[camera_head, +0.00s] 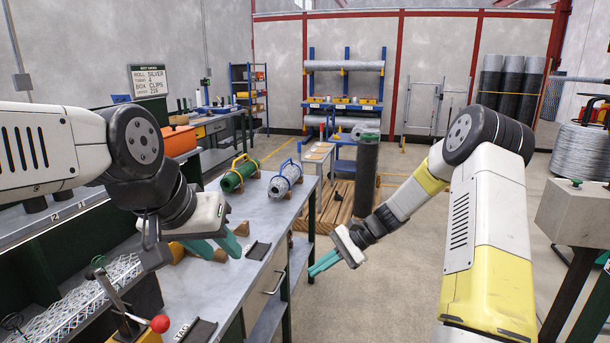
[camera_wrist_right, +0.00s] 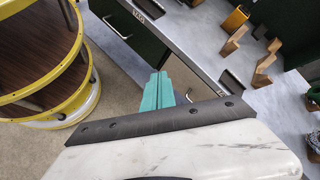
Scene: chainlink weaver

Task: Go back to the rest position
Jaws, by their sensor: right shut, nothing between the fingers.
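My left gripper (camera_head: 222,250) hangs over the grey workbench at the left, its two teal fingers spread apart with nothing seen between them. My right gripper (camera_head: 313,271) is in the open space just off the bench's right edge, its teal fingers together and empty. In the right wrist view the right gripper (camera_wrist_right: 157,80) shows its fingers side by side, in front of the bench's drawer front. No rest position is marked in view.
A lever with a red knob (camera_head: 160,323) stands at the near left. A grey box on a post (camera_head: 575,212) is at the right.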

